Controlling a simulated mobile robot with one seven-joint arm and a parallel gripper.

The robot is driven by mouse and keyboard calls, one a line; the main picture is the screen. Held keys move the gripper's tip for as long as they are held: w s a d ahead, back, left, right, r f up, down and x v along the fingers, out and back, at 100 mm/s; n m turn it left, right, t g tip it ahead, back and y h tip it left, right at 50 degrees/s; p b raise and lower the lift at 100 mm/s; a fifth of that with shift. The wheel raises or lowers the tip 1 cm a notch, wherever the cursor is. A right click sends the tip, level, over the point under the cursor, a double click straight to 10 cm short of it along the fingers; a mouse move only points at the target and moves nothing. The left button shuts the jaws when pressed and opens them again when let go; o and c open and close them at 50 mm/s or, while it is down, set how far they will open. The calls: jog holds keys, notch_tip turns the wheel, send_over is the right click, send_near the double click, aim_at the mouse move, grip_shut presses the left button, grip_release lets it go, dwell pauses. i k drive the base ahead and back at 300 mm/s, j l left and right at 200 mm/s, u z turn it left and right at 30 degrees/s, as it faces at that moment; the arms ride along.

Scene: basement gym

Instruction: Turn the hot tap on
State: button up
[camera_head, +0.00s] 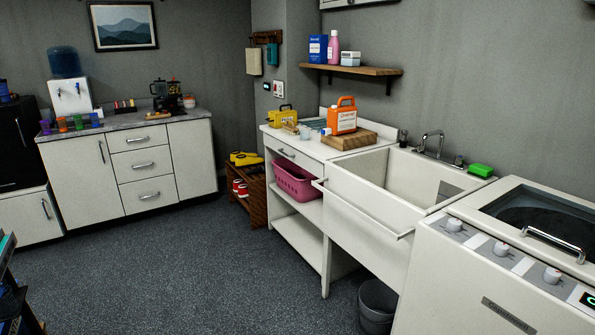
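A metal faucet (432,141) with a curved spout stands at the back rim of the white utility sink (372,190) on the right. A small dark tap handle (403,138) is left of the spout, and another small knob (458,161) is right of it. I cannot tell which is hot. No running water is visible. A white water dispenser (70,100) with a blue bottle (64,62) stands on the far left counter. It has two small taps on its front, too small to tell their colours or positions. My gripper is not in view.
A green sponge (481,170) lies on the sink rim. A dark rack (12,290) is at lower left. The middle floor is clear.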

aim_at(420, 148)
jog(key=i+j+u, duration=0.2)
jog(key=i+u, duration=0.15)
jog(key=i, duration=0.15)
jog(key=i+u, duration=0.3)
jog(key=i, duration=0.2)
jog(key=i+j+z, duration=0.1)
jog(key=i+z, duration=0.2)
jog(key=i, duration=0.2)
jog(key=i+j+z, duration=0.25)
jog(key=i, duration=0.25)
jog(key=i+j+z, duration=0.15)
jog(key=i+z, duration=0.15)
jog(key=z, duration=0.15)
jog(key=i+j+z, duration=0.25)
jog(key=z, duration=0.25)
jog(key=i+j+z, duration=0.2)
jog(key=j+z, duration=0.25)
jog(key=i+j+z, duration=0.1)
jog(key=j+z, duration=0.35)
jog(key=i+j+z, duration=0.15)
jog(key=j+z, duration=0.2)
jog(key=j, duration=0.15)
jog(key=i, duration=1.45)
